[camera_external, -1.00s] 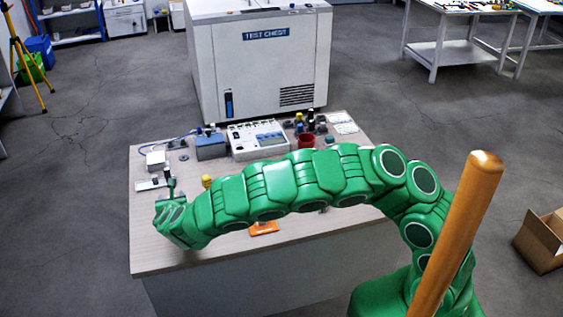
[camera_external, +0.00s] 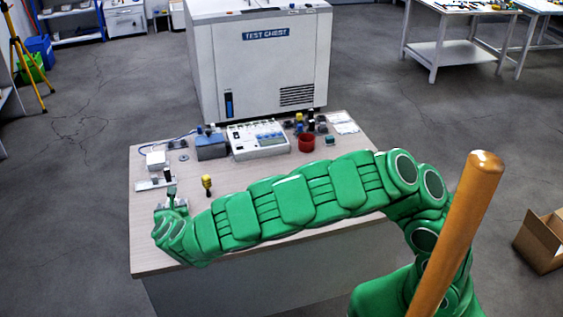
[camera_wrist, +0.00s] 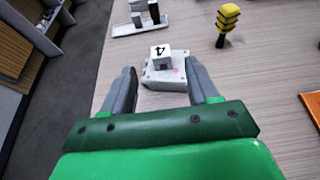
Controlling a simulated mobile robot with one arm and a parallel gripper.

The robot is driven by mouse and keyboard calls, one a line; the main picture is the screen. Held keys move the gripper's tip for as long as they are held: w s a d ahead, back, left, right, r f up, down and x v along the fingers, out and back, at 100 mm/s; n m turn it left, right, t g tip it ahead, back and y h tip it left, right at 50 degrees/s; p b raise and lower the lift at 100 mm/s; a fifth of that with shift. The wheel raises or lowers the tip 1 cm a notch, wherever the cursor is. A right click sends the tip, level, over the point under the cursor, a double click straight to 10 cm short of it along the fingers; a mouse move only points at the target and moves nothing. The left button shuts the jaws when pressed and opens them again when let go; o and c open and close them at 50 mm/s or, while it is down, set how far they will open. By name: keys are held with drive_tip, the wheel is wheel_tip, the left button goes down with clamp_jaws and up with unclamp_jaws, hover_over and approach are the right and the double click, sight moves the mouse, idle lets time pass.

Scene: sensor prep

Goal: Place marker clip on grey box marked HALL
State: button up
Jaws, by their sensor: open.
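My gripper (camera_wrist: 163,74) is open, its two grey fingers apart in the wrist view. In the external view my gripper is at the table's left, partly hidden by my arm. No HALL label is legible, and I cannot tell which thing is the marker clip.
A pale plate with dark upright pieces (camera_wrist: 138,28) lies beyond the box. A yellow-topped object (camera_wrist: 228,18) stands to the right, and an orange item (camera_wrist: 312,104) lies at the right edge. A blue-grey box (camera_external: 211,147) and a white instrument (camera_external: 258,139) stand farther back.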

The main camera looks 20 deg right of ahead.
drive_tip(key=shift+v, duration=1.9)
